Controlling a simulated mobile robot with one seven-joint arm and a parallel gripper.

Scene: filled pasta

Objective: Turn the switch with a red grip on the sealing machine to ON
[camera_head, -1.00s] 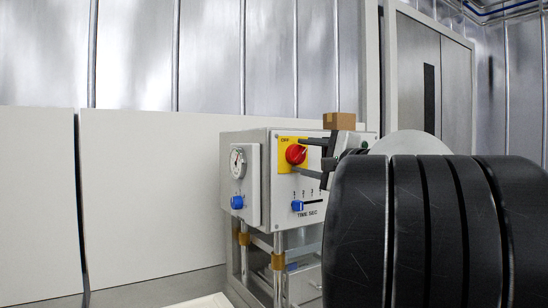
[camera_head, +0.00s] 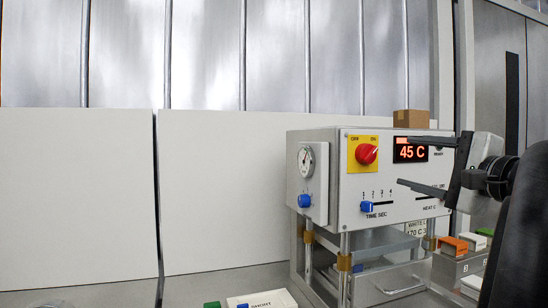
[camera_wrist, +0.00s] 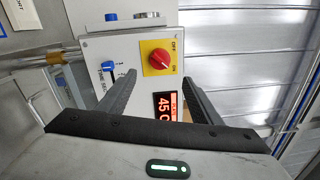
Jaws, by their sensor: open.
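The sealing machine (camera_head: 345,205) is a light grey box on posts. Its switch has a round red grip (camera_head: 366,154) on a yellow plate, with ON at the plate's upper right. The grip's pale mark seems to lean up and right, toward ON. In the wrist view the red grip (camera_wrist: 158,62) lies beyond the fingertips, roughly between them, with OFF and ON labels beside it. My gripper (camera_head: 392,160) is open and empty, its fingers pointing left in front of the panel, right of the grip. The fingers (camera_wrist: 158,80) appear clear of the grip.
A lit red display (camera_head: 410,152) reads 45 C. A cardboard box (camera_head: 410,118) stands on top. Orange and green items (camera_head: 453,245) are at lower right.

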